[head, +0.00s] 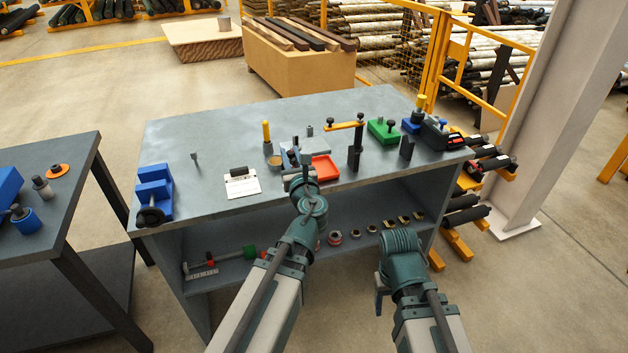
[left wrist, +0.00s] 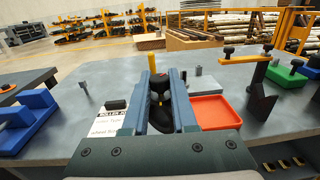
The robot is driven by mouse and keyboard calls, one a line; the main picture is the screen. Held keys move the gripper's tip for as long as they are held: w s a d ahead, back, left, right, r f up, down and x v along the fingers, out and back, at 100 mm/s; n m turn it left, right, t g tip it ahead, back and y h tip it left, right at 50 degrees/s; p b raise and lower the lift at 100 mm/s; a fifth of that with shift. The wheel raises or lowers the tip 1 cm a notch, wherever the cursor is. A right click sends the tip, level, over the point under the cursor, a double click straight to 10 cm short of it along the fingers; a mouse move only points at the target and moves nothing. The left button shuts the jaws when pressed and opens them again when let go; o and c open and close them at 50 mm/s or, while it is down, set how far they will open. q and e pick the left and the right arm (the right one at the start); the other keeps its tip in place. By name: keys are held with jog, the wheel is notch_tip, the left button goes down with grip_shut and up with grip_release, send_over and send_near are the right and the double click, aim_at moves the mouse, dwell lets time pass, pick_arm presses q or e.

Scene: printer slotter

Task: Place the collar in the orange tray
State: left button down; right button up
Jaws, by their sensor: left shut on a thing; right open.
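The orange tray (head: 325,168) lies on the grey bench, just right of my left gripper (head: 303,160). The tray also shows in the left wrist view (left wrist: 212,112), right of the fingers. My left gripper is shut on a dark round part (left wrist: 160,86) held between its two blue-grey fingers; it appears to be the collar, though the fingers hide much of it. It is beside the tray, not over it. My right gripper (head: 380,293) is open and empty in front of the bench, partly hidden by its own wrist.
A white label card (head: 242,182) and a yellow-topped post (head: 266,132) are left of my left gripper. A black stand with an orange arm (head: 345,126) rises right of the tray. A green block (head: 383,131) and blue block (head: 154,190) stand farther out. Several rings line the lower shelf.

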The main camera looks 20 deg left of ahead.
pick_arm(q)
jog(key=d+f+b, duration=0.3)
jog(key=d+f, duration=0.1)
jog(key=d, duration=0.6)
jog(key=shift+m+h, duration=0.3)
jog(key=shift+h, duration=0.1)
jog(key=shift+w+a+f+b, duration=0.8)
jog(key=shift+w+a, duration=0.4)
jog(key=shift+w, duration=1.05)
jog(key=shift+w+a+f+b, duration=0.8)
jog(key=shift+w+a, duration=0.4)
jog(key=shift+w, duration=1.1)
jog(key=shift+w+a+f+b, duration=0.75)
jog(key=shift+w+a, duration=0.45)
jog(key=shift+w, duration=1.05)
jog(key=shift+f, duration=0.1)
jog(key=shift+f, duration=0.2)
jog(key=c, duration=0.7)
grip_release()
jog(key=shift+r, duration=0.15)
